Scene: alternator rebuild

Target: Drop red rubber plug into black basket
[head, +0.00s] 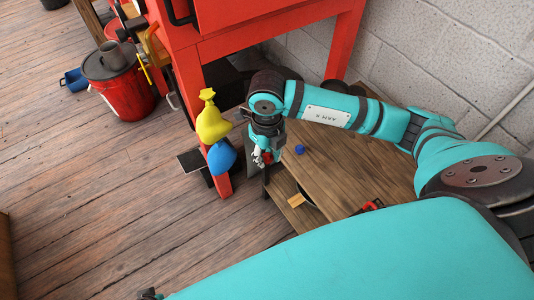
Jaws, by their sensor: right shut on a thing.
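My right gripper (264,155) hangs from the teal arm, pointing down beside the left edge of the wooden table. It is shut on a small red thing (267,158), which looks like the red rubber plug; the fingers hide much of it. I cannot clearly make out the black basket. A dark rounded edge shows below the tabletop, and I cannot tell what it is.
The wooden table (345,165) carries a blue cap (299,149) and a red-and-black item (372,205) near its front edge. Yellow and blue bags (211,125) hang by the red workbench leg. A red bucket (128,95) stands left.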

